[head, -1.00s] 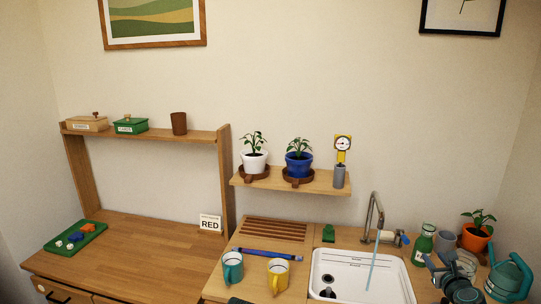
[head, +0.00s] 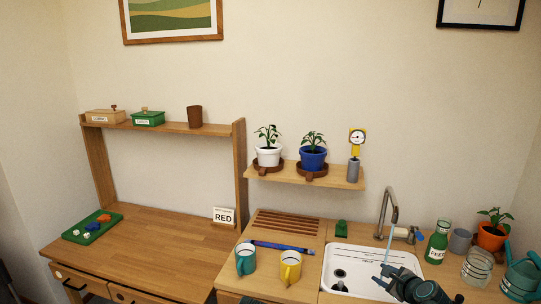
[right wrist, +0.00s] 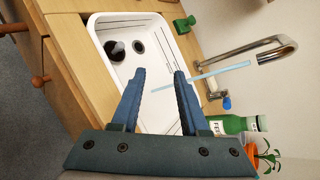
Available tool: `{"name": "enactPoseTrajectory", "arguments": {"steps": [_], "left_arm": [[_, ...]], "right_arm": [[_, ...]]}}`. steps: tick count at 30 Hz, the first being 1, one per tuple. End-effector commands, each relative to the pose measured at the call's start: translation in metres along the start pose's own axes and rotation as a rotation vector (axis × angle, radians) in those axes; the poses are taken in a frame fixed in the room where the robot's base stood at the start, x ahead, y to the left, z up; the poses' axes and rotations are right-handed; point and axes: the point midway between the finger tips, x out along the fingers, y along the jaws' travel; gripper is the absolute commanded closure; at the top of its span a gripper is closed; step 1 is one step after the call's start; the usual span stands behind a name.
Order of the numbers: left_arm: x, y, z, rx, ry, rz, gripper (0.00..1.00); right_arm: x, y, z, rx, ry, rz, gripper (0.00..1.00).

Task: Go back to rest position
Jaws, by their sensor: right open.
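My right gripper (head: 382,274) is open and empty above the right part of the white sink (head: 352,258). In the right wrist view its two fingers (right wrist: 160,72) stand apart over the sink, with nothing between them but part of a pale blue water stream. The stream comes from the grey tap (head: 383,212), which also shows in the right wrist view (right wrist: 235,54). How near the stream is to the fingers I cannot tell. My left gripper is out of view.
Right of the sink stand a green bottle (head: 437,245), a grey cup (head: 460,240), a glass jar (head: 477,266), an orange-potted plant (head: 491,238) and a teal watering can (head: 522,278). Left of it are a teal mug (head: 245,262), a yellow mug (head: 290,268) and a blue bar-shaped object (head: 282,248).

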Motion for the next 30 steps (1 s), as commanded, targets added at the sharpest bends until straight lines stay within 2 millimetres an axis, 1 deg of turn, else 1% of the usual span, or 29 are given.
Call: {"name": "enactPoseTrajectory", "arguments": {"steps": [1, 2, 3, 5, 6, 8, 9, 12, 13, 15, 18, 21, 24, 30], "left_arm": [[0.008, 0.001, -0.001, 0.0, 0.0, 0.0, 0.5], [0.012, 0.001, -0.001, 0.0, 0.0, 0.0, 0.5], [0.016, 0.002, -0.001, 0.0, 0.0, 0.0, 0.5], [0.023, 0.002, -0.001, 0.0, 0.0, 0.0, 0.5], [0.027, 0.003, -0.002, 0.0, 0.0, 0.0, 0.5], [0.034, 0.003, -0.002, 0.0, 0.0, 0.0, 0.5], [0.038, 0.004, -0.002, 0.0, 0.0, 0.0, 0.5], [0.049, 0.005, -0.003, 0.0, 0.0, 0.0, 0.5], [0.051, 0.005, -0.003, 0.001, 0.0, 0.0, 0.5], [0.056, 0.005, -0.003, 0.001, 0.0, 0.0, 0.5], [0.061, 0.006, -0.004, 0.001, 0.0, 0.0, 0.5], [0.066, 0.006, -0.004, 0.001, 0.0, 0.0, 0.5], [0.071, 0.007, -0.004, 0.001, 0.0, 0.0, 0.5], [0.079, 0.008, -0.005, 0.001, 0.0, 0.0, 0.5]], "right_arm": [[0.011, 0.032, 0.013, -0.116, -0.009, 0.073, 0.55], [0.015, 0.051, 0.02, -0.199, -0.014, 0.121, 0.55], [0.021, 0.079, 0.03, -0.321, -0.024, 0.192, 0.55], [0.026, 0.122, 0.043, -0.516, -0.046, 0.301, 0.55], [0.027, 0.15, 0.05, -0.65, -0.064, 0.375, 0.55], [0.026, 0.194, 0.058, -0.86, -0.101, 0.489, 0.55], [0.023, 0.221, 0.062, -1.0, -0.13, 0.564, 0.55], [0.01, 0.28, 0.065, -1.328, -0.211, 0.742, 0.55], [0.006, 0.293, 0.064, -1.414, -0.236, 0.789, 0.55], [-0.005, 0.319, 0.063, -1.587, -0.29, 0.887, 0.55], [-0.019, 0.344, 0.059, -1.779, -0.357, 0.998, 0.55], [-0.031, 0.363, 0.056, -1.932, -0.417, 1.093, 0.55], [-0.042, 0.377, 0.052, -2.062, -0.474, 1.177, 0.55], [-0.063, 0.398, 0.045, -2.282, -0.583, 1.336, 0.55]]}}
